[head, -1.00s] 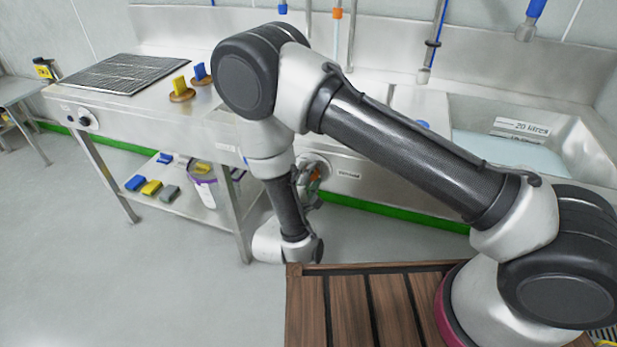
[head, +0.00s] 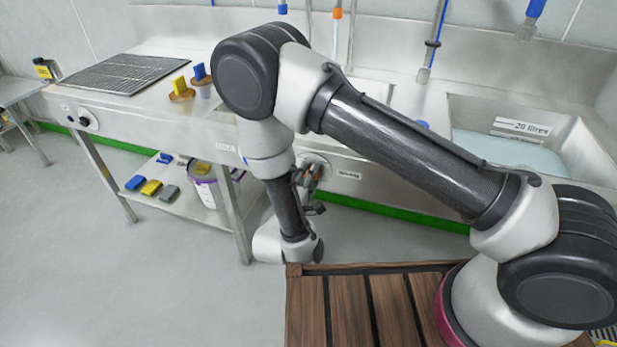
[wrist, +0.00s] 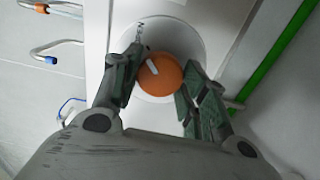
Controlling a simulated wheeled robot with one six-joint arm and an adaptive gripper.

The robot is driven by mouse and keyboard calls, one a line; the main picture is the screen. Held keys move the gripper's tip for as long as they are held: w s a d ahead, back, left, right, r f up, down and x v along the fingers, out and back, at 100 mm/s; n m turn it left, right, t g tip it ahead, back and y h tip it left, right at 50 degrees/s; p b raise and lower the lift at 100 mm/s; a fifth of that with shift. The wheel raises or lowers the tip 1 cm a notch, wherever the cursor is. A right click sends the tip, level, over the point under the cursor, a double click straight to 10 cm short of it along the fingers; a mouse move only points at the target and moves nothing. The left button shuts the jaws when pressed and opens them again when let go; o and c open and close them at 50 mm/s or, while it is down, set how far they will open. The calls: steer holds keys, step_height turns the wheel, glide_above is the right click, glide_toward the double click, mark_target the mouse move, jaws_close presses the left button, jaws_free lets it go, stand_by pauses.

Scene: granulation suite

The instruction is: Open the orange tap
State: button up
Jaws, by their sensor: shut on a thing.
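The orange tap's round knob (wrist: 163,78) has a white pointer mark slanting to the upper left in the wrist view. It sits in a round pale recess (wrist: 182,40) in the sink unit's front panel. My gripper (wrist: 165,68) has one dark green finger on each side of the knob and is shut on it. In the head view my gripper (head: 313,187) is at the front panel below the worktop, partly hidden by my arm, and little of the knob can be made out. An orange-collared spout (head: 337,13) hangs above the worktop.
A blue-collared spout (head: 530,20) hangs over the right basin (head: 590,150), which holds water marked 20 litres. A lower shelf (head: 190,207) carries a tub (head: 205,188) and several coloured blocks. Slatted wooden decking (head: 345,310) lies in front. The floor at left is clear.

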mark_target(312, 152)
steer(key=o, duration=1)
steer(key=shift+o, duration=0.2)
steer(key=shift+r, duration=0.1)
steer(key=o, duration=0.3)
steer(key=r, duration=0.5)
steer(key=shift+w+a+r, duration=0.1)
steer(key=shift+w+r, duration=0.15)
steer(key=shift+r, duration=0.05)
steer(key=r, duration=0.4)
steer(key=shift+s+r, duration=0.15)
steer(key=shift+s, duration=0.1)
steer(key=c, duration=0.3)
